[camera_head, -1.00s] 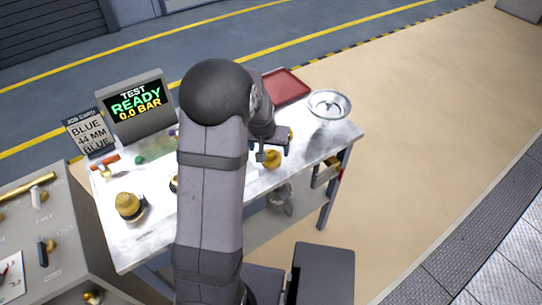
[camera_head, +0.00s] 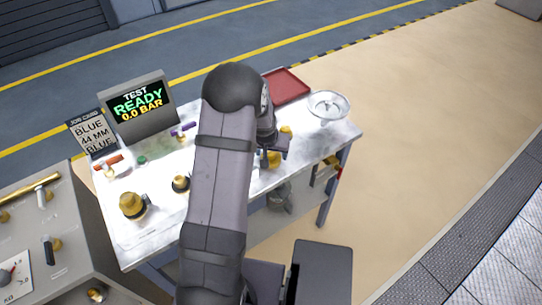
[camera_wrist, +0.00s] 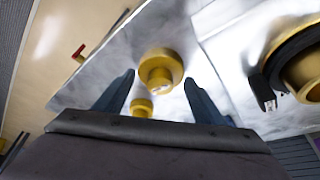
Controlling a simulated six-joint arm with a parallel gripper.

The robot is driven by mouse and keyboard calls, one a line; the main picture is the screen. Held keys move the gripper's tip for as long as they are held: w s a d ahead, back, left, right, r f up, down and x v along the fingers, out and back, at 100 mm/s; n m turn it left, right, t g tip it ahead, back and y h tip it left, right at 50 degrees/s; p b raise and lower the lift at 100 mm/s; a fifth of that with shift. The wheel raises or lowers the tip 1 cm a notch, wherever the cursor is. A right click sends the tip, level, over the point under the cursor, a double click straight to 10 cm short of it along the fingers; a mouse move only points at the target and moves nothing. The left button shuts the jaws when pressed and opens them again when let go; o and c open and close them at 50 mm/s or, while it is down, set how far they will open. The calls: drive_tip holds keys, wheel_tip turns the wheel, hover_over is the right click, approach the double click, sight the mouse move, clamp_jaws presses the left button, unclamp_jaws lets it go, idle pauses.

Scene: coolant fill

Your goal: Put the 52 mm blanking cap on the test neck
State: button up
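My gripper (camera_wrist: 159,82) is open and empty in the wrist view, its two dark fingers apart. A stepped yellow cap (camera_wrist: 160,68) shows between and beyond the fingertips, with a smaller-looking yellow one (camera_wrist: 141,107) nearer the palm. In the head view two yellow caps (camera_head: 274,158) (camera_head: 287,131) stand by my gripper at the bench's right part; my arm hides the fingertips. I cannot read which cap is 52 mm. Two brass fittings stand further left, a large one (camera_head: 132,205) and a small one with a dark ring (camera_head: 181,183); I cannot tell which is the test neck.
The bench (camera_head: 170,225) also holds a display (camera_head: 139,103) reading "TEST READY 0.0 BAR", a job card (camera_head: 91,133) reading "BLUE 44 MM BLUE", a red tray (camera_head: 285,86) and a metal bowl (camera_head: 328,105). A purple-handled valve (camera_head: 183,129) and a red-handled one (camera_head: 107,162) stand at the back.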

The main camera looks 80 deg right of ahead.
drive_tip(key=c, duration=0.6)
drive_tip(key=shift+c, duration=0.2)
wheel_tip(320, 180, up, 9)
drive_tip(key=b, duration=0.2)
drive_tip(key=shift+r+b, duration=0.15)
drive_tip(key=shift+b, duration=0.2)
drive_tip(key=shift+w+r, duration=0.1)
drive_tip(key=shift+r, duration=0.35)
drive_tip(key=w+r+n+p, duration=0.2)
drive_tip(key=w+r+p, duration=0.25)
drive_tip(key=w, duration=0.35)
drive_tip(key=w+a+r+m+p, duration=0.1)
drive_tip(key=w+a+r+p, duration=0.1)
drive_tip(key=w+a, duration=0.3)
drive_tip(key=shift+a+m+p, duration=0.3)
drive_tip(key=shift+a+p, duration=0.3)
drive_tip(key=shift+a, duration=1.15)
drive_tip(key=shift+r, duration=0.1)
